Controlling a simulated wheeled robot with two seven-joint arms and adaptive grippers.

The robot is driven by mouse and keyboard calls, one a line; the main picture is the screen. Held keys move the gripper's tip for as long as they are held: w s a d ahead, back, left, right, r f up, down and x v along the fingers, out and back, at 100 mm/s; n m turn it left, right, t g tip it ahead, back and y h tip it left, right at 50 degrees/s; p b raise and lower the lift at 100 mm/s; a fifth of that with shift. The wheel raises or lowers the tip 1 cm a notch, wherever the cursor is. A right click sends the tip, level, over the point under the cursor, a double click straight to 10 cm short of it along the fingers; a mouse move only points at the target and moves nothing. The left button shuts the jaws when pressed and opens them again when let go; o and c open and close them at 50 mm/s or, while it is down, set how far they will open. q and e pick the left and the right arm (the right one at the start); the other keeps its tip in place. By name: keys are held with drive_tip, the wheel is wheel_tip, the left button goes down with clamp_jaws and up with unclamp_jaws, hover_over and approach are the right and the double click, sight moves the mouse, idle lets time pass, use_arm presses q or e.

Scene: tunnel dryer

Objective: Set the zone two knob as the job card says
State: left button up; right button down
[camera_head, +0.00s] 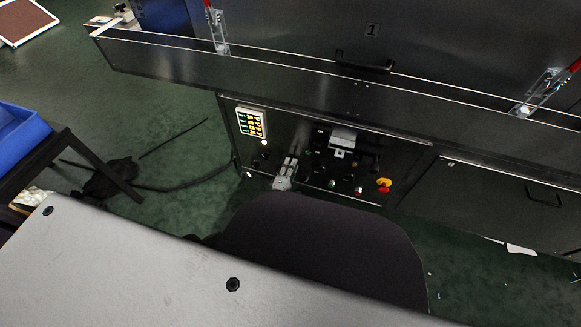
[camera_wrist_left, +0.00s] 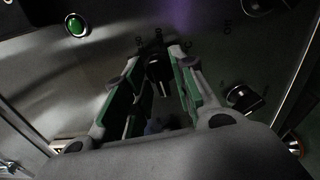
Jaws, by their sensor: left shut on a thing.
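My left gripper (camera_head: 290,162) is at the dark control panel (camera_head: 310,176), low on the machine's front. In the left wrist view its light grey fingers with green pads (camera_wrist_left: 160,75) are shut on a black knob (camera_wrist_left: 155,72), with one finger on each side. Another black knob (camera_wrist_left: 243,98) is to the right in that view. A further knob (camera_wrist_left: 262,4) is cut by the top edge. I cannot make out a job card. My right gripper is not in view.
A display unit (camera_head: 251,122) with green and yellow rows is on the panel's upper left. A green button (camera_wrist_left: 75,25) is near the gripper. A yellow and red stop button (camera_head: 383,185) is at the panel's right. A blue crate (camera_head: 20,130) is at left.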

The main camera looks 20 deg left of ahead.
use_arm(q)
drive_tip(key=m, duration=0.3)
drive_tip(key=shift+m, duration=0.3)
clamp_jaws()
drive_tip(key=shift+w+r+m, duration=0.1)
drive_tip(key=shift+m, duration=2.8)
drive_tip(key=shift+w+r+m, duration=0.1)
drive_tip(key=shift+m, duration=2.8)
drive_tip(key=o, duration=0.7)
unclamp_jaws()
drive_tip(key=shift+s+f, duration=0.1)
drive_tip(key=shift+s, duration=0.1)
